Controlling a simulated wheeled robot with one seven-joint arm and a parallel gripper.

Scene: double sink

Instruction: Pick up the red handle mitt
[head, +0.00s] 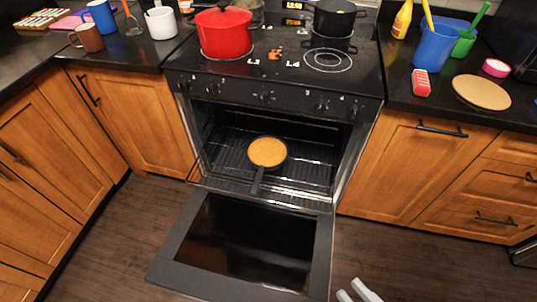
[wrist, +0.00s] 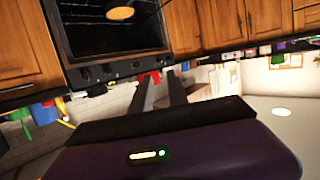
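A small red item with white marks (head: 422,83), which looks like the red handle mitt, lies on the right counter near its front edge, beside the stove. My gripper (head: 350,288) shows at the bottom edge of the head view, in front of the right cabinets and low, well apart from the red item. In the wrist view its two dark fingers (wrist: 161,84) stand apart with nothing clear between them. I cannot make out the mitt surely in the wrist view.
The oven door (head: 245,245) hangs open, and a black pan with orange-brown food (head: 267,152) sits on the rack. A red pot (head: 224,34) stands on the stove. A blue cup (head: 434,48) and a tan round board (head: 482,92) are near the mitt.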

